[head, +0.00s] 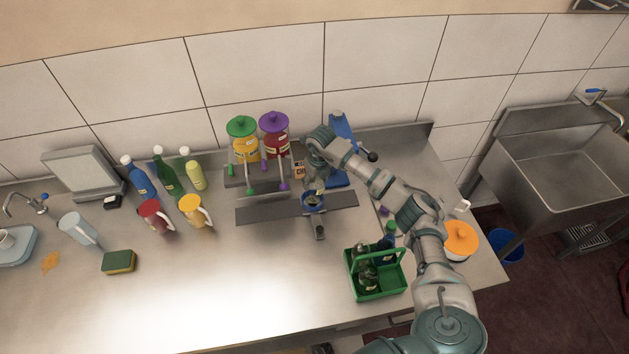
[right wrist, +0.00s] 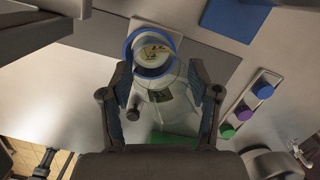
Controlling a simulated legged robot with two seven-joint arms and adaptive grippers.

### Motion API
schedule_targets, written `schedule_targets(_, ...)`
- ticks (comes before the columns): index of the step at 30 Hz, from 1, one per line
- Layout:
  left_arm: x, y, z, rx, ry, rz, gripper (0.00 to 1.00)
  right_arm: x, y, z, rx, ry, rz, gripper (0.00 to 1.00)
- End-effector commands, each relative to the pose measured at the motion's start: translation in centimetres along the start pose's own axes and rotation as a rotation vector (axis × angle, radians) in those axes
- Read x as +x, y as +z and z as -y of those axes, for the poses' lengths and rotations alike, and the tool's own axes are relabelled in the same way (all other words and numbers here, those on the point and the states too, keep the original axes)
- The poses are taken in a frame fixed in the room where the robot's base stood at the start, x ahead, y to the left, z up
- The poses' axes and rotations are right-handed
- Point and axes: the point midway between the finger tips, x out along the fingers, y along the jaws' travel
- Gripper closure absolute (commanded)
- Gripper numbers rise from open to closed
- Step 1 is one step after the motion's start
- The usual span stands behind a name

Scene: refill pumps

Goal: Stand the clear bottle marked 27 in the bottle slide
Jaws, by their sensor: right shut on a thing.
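The label's number is too small to read. The bottle slide is a dark strip (head: 255,213) on the counter with a blue ring holder (head: 313,210). The blue ring (right wrist: 129,48) also shows in the right wrist view, just past the bottle. In the head view my right gripper (head: 317,186) is over the ring. I cannot tell whether the bottle's base is inside it. My left gripper is not in view.
Pumps with a green lid (head: 241,126) and a purple lid (head: 273,122) stand behind the slide. A green caddy (head: 376,295) holds bottles in front. A blue stand (head: 342,128) is close to my right arm.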

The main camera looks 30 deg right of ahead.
Motion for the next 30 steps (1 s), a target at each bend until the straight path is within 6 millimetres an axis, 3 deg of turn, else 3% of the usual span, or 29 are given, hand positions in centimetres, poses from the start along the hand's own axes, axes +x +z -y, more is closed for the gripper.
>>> schedule_targets(30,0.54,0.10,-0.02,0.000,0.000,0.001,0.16,0.64,0.01,0.10,0.003,0.001,0.005,1.00)
